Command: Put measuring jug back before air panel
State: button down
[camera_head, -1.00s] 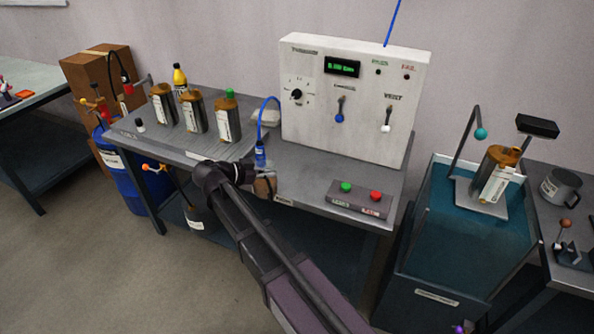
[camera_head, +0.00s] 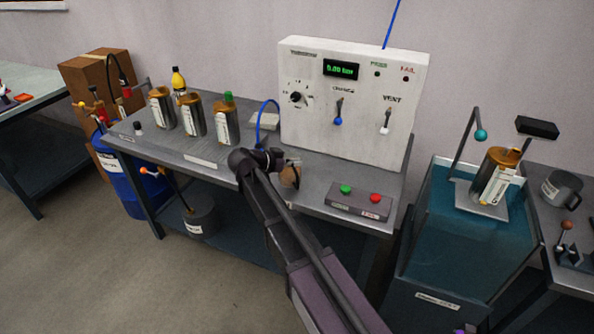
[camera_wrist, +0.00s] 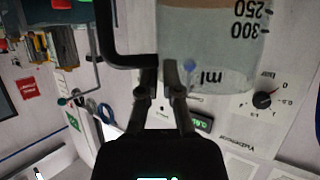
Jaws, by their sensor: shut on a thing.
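In the head view the jug (camera_head: 290,175) is small and partly hidden by my gripper (camera_head: 275,162). It is over the bench, in front of the white air panel (camera_head: 352,65). I cannot tell whether its base touches the bench.
A button box (camera_head: 358,201) with green and red buttons sits to the jug's right. A blue hose (camera_head: 262,115) rises behind my gripper. Several metal canisters (camera_head: 192,115) stand at the bench's left. A water tank (camera_head: 455,250) stands to the right.

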aim_at(291, 170)
jog(key=shift+w+d, duration=0.15)
jog(key=shift+w+d+f+b, duration=0.35)
jog(key=shift+f+b, duration=1.5)
jog(key=c, duration=0.8)
grip_release()
